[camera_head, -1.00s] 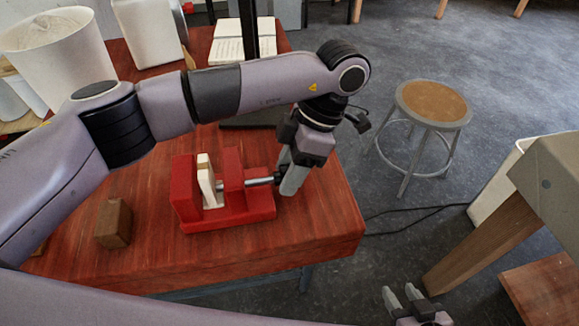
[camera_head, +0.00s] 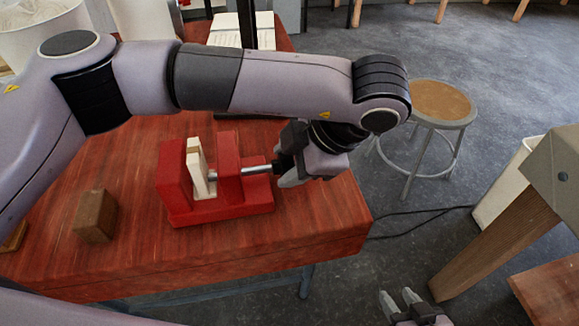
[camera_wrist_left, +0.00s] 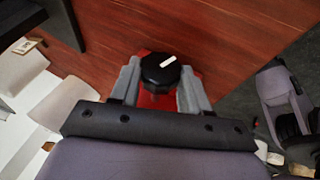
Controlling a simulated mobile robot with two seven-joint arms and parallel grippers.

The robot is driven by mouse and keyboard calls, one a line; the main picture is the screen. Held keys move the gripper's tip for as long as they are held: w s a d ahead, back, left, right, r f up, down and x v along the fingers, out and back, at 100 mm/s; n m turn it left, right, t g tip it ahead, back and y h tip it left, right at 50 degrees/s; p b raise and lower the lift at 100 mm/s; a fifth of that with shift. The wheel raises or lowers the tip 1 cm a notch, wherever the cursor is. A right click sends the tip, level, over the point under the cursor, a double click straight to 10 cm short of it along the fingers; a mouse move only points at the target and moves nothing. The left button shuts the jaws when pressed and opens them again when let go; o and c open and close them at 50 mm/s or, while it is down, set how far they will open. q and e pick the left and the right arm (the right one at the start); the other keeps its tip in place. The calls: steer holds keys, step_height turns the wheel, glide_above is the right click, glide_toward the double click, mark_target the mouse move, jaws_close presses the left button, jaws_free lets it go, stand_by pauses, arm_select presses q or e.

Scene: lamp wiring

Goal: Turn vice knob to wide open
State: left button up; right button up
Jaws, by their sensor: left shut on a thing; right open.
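The red vice (camera_head: 228,195) sits on the red wooden table, with a pale plate (camera_head: 197,165) standing between its two red walls. A metal screw rod (camera_head: 255,170) runs right from the vice to the black knob (camera_wrist_left: 160,70). The knob's face has a white mark, tilted in the left wrist view. My left gripper (camera_head: 286,172) is shut on the knob, one finger on each side; the left wrist view also shows this grip (camera_wrist_left: 160,88). The arm partly hides the knob in the head view. My right gripper (camera_head: 400,297) is open and empty, low over the floor.
A brown wooden block (camera_head: 95,216) lies left of the vice. The red table (camera_head: 240,252) ends to the right of the vice. A round stool (camera_head: 441,103) stands on the floor beyond. Papers (camera_head: 240,32) and a white container lie at the back.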

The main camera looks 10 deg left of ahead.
arm_select(q)
steer(key=shift+t+b, duration=0.4)
steer(key=shift+t, duration=0.1)
steer(key=o, duration=1)
steer(key=shift+o, duration=0.2)
steer(key=v, duration=0.7)
steer(key=shift+d, duration=0.25)
